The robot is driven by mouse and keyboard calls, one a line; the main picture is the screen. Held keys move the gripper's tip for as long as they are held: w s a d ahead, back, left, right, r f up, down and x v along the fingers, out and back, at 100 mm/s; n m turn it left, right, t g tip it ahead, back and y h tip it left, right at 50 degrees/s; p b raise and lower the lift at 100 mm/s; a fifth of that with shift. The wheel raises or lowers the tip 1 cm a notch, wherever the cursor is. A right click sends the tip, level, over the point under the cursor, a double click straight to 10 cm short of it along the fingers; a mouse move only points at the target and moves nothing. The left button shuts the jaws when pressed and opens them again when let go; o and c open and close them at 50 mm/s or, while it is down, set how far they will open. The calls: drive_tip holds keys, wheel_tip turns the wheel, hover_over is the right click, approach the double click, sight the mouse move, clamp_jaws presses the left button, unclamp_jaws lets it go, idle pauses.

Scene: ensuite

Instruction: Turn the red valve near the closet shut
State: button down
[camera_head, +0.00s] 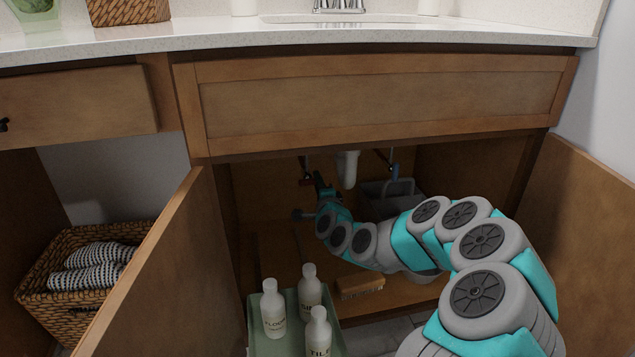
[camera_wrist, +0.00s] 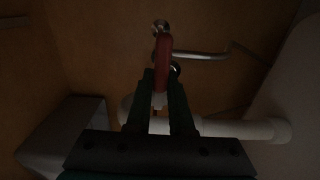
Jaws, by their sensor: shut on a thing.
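The red valve (camera_wrist: 163,58) shows in the wrist view as a long red handle on a metal fitting at the back of the cabinet. My gripper (camera_wrist: 163,80) is shut on the red valve, with one dark finger on each side of its near end. In the head view, my arm reaches into the open cabinet under the sink, and my gripper (camera_head: 318,178) is at the back left of the white drain pipe. A small reddish part of the valve (camera_head: 306,182) shows beside the gripper. The fingertips are small and dark there.
A white drain pipe (camera_head: 347,170) hangs close to the right of my gripper. A grey caddy (camera_head: 405,190) stands behind my arm. A wooden brush (camera_head: 360,286) and a green tray (camera_head: 262,343) with white bottles are in front. Open doors (camera_head: 150,270) flank the cabinet.

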drive_tip(key=shift+f, duration=0.1)
drive_tip(key=c, duration=0.8)
unclamp_jaws()
drive_tip(key=s+d, duration=0.1)
drive_tip(key=s, duration=0.6)
drive_tip(key=shift+s+d+p, duration=0.3)
drive_tip(key=shift+s+p, duration=0.05)
drive_tip(key=shift+a, duration=0.1)
